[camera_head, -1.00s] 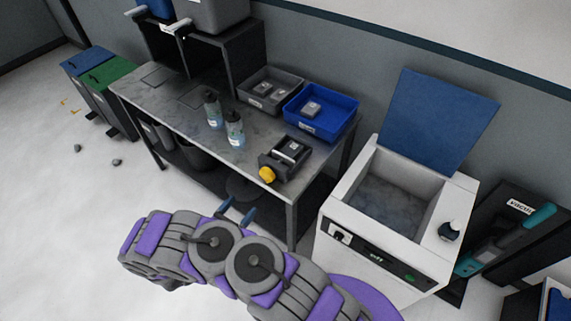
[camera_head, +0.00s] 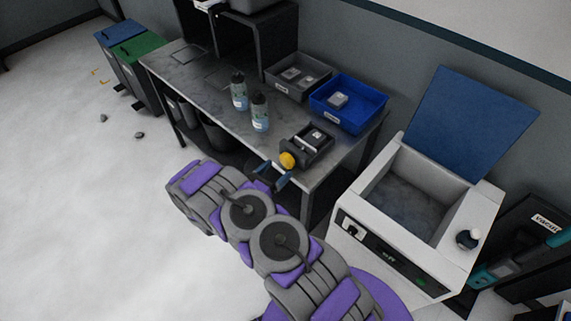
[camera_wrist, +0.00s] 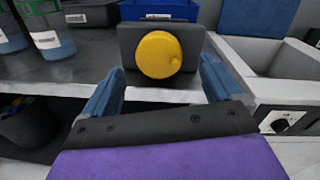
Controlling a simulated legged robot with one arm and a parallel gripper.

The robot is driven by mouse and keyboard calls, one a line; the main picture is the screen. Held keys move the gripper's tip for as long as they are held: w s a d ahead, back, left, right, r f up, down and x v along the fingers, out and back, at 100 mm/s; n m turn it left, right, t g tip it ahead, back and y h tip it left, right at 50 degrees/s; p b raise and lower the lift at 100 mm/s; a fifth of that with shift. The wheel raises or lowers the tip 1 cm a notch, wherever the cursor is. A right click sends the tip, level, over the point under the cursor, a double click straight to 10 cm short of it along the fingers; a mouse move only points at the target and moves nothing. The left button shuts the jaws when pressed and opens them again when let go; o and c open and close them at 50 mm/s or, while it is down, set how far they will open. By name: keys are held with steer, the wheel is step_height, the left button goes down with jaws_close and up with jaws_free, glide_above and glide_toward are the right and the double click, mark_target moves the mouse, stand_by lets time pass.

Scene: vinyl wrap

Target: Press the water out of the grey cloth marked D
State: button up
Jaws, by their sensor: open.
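A dark press-like box (camera_head: 318,155) with a round yellow knob (camera_head: 288,160) stands at the table's front right corner. A grey piece with a white label (camera_head: 316,135) lies in its top; its letter is too small to read, so I cannot tell if it is cloth D. My gripper (camera_head: 272,175) is open and empty, close in front of the knob. In the wrist view the yellow knob (camera_wrist: 158,54) sits between and beyond the two blue fingers (camera_wrist: 160,85), with no visible contact. The box top is hidden there.
A grey tray (camera_head: 272,91) with small grey pieces and a blue tray (camera_head: 340,121) with one piece stand behind the box. Two bottles (camera_head: 239,93) (camera_head: 260,112) stand left. A white open-lidded machine (camera_head: 395,238) stands right. The left floor is mostly clear.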

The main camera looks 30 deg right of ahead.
mark_target(285, 162)
steer(key=shift+w+d, duration=0.5)
steer(key=shift+w, duration=0.05)
steer(key=x, duration=0.4)
steer(key=shift+s+d, duration=0.2)
steer(key=shift+s, duration=0.15)
steer(key=shift+a+r, duration=0.1)
steer(key=shift+a, duration=0.8)
steer(key=c, duration=0.4)
steer(key=shift+a, duration=0.1)
steer(key=shift+c, duration=0.6)
steer(key=shift+d, duration=0.45)
steer(key=c, duration=0.5)
